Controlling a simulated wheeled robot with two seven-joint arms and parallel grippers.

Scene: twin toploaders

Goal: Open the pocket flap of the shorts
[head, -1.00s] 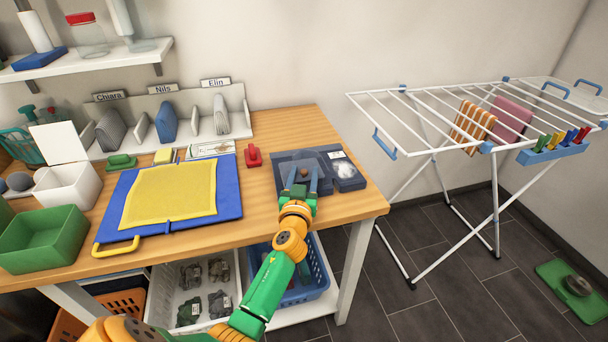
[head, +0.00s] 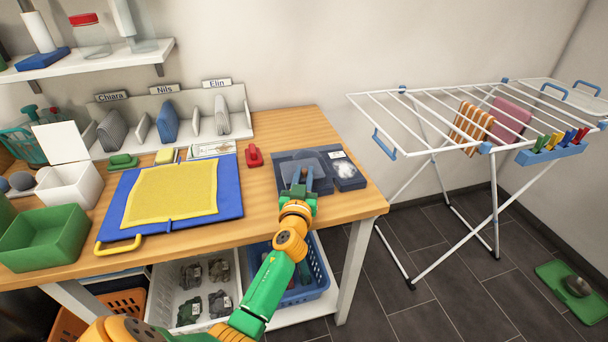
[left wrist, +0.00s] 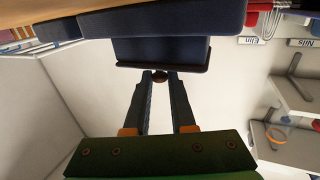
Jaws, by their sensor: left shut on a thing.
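The dark blue shorts (head: 284,171) lie folded near the right end of the wooden table, with a pale patch (head: 342,166) on their right part. My left gripper (head: 302,174) reaches over their near side. In the left wrist view, my left gripper (left wrist: 160,80) has its fingertips closed on a small brown button (left wrist: 160,75) at the edge of the dark blue pocket flap (left wrist: 160,52). The fingers hide the button in the head view. I cannot tell how far the flap is lifted. My right gripper is out of view.
A blue board with a yellow cloth (head: 172,194) lies left of the shorts. A red clip-like object (head: 254,155) lies behind. Name-labelled dividers (head: 165,122) stand at the back. A drying rack (head: 440,118) stands right. Bare wood (head: 263,205) lies between board and shorts.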

